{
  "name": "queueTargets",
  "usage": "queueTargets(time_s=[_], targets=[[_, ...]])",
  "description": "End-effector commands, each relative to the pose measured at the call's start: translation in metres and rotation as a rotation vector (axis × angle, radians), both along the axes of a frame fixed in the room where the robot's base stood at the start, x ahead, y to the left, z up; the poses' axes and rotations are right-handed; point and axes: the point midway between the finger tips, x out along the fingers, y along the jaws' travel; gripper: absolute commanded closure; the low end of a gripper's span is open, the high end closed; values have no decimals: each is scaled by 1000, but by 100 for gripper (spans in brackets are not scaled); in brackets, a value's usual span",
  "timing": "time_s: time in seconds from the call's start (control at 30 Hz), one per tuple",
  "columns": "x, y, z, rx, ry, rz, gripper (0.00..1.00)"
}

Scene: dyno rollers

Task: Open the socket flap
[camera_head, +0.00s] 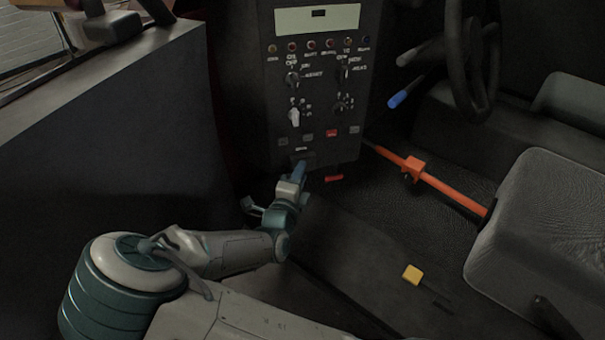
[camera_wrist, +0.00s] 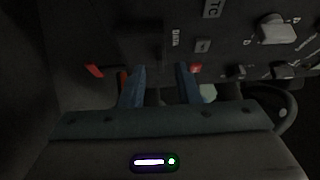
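The dark control panel (camera_head: 318,100) stands upright ahead of my arm. A small "DATA" label (camera_wrist: 176,39) shows on it in the wrist view. The socket flap is hard to pick out. A dark raised piece beside that label (camera_wrist: 150,45) may be it, and its edges are lost in shadow. My gripper (camera_head: 298,172) is at the panel's lower edge, just below the label row. In the wrist view its two blue fingers (camera_wrist: 160,84) stand apart, pointing at the panel by the label. I cannot tell whether they touch it, and nothing clear is held between them.
Knobs (camera_head: 293,117) and a row of small lamps sit higher on the panel. A red tab (camera_head: 334,178) is at the panel's foot, right of my gripper. An orange bar (camera_head: 437,180), a seat (camera_head: 545,225) and a steering wheel (camera_head: 470,55) lie to the right. A dark wall (camera_head: 110,140) rises at left.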

Motion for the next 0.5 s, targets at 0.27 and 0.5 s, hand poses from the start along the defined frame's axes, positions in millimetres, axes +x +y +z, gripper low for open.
queueTargets(time_s=[0.27, 0.5], targets=[[22, -6, -1, 1, 1, 0, 71], [23, -6, 0, 1, 1, 0, 71]])
